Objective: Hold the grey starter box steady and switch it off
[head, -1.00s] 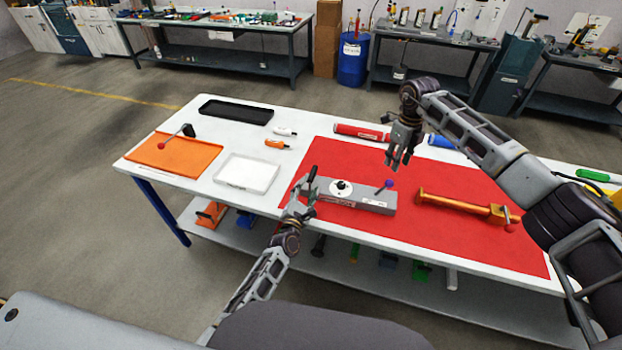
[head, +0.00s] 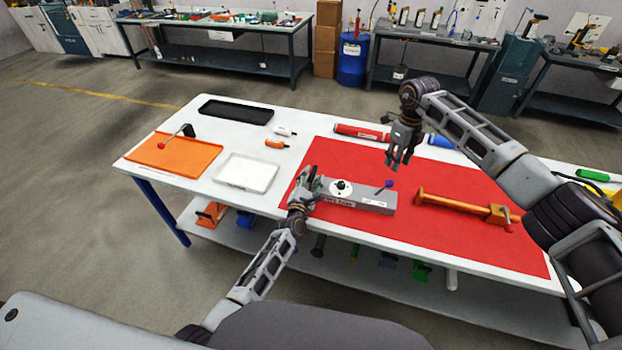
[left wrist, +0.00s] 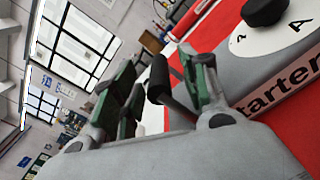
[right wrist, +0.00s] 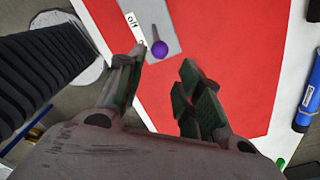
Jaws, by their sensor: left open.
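The grey starter box (head: 362,198) lies on the red mat (head: 440,232). It has a white dial with a black knob (head: 341,186), and a lever with a purple ball (head: 388,184) near its right end. My left gripper (head: 306,177) is open at the box's left end. In the left wrist view a black handle (left wrist: 158,80) stands between its fingers, with no clear grip on it. My right gripper (head: 399,160) is above and behind the right end. In the right wrist view its fingers are apart and empty, near the purple ball (right wrist: 159,49) and an "off" label (right wrist: 133,27).
An orange clamp-like tool (head: 460,205) lies right of the box. A red tube (head: 360,132) and a blue one (head: 440,141) lie behind.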

